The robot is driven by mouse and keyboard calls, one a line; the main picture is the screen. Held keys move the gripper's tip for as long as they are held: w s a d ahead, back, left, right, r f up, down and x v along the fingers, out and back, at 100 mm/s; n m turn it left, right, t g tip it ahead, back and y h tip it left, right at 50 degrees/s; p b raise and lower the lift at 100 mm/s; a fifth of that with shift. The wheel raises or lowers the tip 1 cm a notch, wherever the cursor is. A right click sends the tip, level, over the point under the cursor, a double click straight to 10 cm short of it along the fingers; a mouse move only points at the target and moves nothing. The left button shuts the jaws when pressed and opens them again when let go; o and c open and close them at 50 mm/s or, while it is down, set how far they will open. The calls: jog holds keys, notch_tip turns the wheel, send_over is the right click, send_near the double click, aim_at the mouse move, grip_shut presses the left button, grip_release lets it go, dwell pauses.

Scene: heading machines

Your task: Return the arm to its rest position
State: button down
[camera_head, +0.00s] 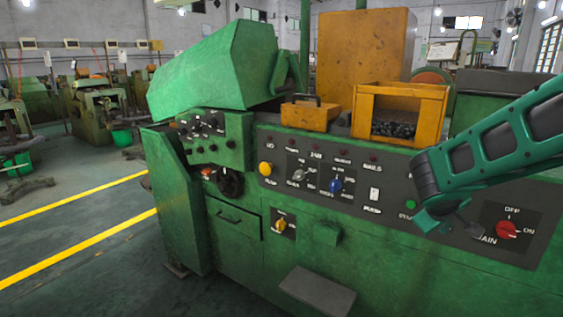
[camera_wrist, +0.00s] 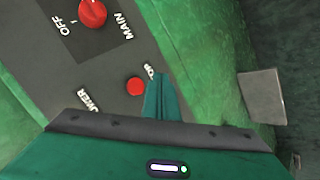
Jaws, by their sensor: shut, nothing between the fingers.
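My green arm (camera_head: 495,145) reaches in from the right edge in the head view, bent in front of the right part of the machine's control panel. My gripper (camera_wrist: 160,77) shows in the wrist view. Its two green fingers lie together, shut and empty, with the panel behind them. In the head view the fingers are not clearly made out below the arm's dark joint. A red MAIN switch knob (camera_head: 508,230) sits right of the arm's lower end; it also shows in the wrist view (camera_wrist: 92,13). A red button (camera_wrist: 135,86) lies beside the fingertips.
The green machine (camera_head: 230,245) fills the middle. Yellow bins (camera_head: 401,90) stand on its top, one with dark small parts. A grey plate (camera_head: 318,291) juts from its front. Knobs and buttons cover the panel. The floor (camera_head: 85,235) at left is open, with yellow lines.

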dwell(0.5)
jog(key=s+d+m+g+y, duration=0.25)
jog(key=s+m+g, duration=0.2)
jog(key=s, duration=1.15)
jog(key=s+a+m+g+y, duration=0.1)
jog(key=s+a+m+y, duration=0.1)
jog(key=s, duration=0.7)
jog(key=s+a+m+y, duration=0.2)
jog(key=s+a+m, duration=0.1)
jog(key=s, duration=0.5)
jog(key=shift+s+a+f+g, duration=0.15)
jog(key=shift+s+f+g, duration=0.2)
jog(key=shift+s+f, duration=0.1)
jog(key=shift+w+f, duration=0.25)
jog(key=shift+w, duration=0.45)
